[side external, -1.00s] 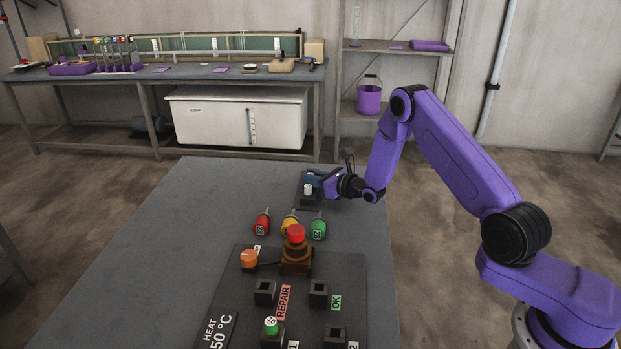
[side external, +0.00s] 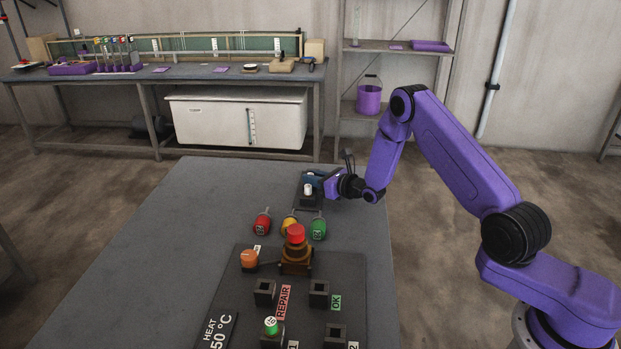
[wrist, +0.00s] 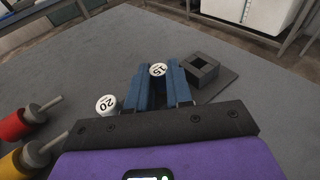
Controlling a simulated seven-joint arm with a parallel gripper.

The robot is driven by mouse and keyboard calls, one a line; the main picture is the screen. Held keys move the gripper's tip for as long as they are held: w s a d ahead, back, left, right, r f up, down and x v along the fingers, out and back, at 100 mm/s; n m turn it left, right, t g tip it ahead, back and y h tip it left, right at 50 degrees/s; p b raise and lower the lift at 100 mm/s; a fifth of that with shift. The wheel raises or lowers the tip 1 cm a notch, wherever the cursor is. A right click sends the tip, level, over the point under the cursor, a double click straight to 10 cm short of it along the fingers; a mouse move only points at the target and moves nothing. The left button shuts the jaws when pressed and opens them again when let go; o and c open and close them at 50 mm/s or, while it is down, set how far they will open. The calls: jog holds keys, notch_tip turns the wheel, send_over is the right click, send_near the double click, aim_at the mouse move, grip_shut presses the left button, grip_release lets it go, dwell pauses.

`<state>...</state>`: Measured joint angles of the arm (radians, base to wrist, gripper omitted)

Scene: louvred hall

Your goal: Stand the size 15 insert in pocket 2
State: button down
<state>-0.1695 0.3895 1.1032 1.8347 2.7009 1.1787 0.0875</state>
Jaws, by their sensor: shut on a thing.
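My gripper (wrist: 160,92) has blue fingers shut on the size 15 insert (wrist: 158,70), whose white round top reads 15 in the wrist view. In the side external view my gripper (side external: 315,180) is at the far end of the table, and I cannot make out the held insert there. Pocket 2 (side external: 335,334) is the dark square block at the lower right of the panel, beside the label 2. It looks empty, though the picture edge cuts it. Pocket 1 (side external: 272,341), to its left, holds a green-topped insert (side external: 271,326).
A white insert marked 20 (wrist: 106,104) stands beside my gripper. An empty dark square socket (wrist: 202,68) is on its other side.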

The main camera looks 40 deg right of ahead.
jog(key=shift+s+f, duration=0.1)
jog(key=shift+s, duration=0.05)
jog(key=shift+r, duration=2.75)
jog(key=shift+r, duration=0.1)
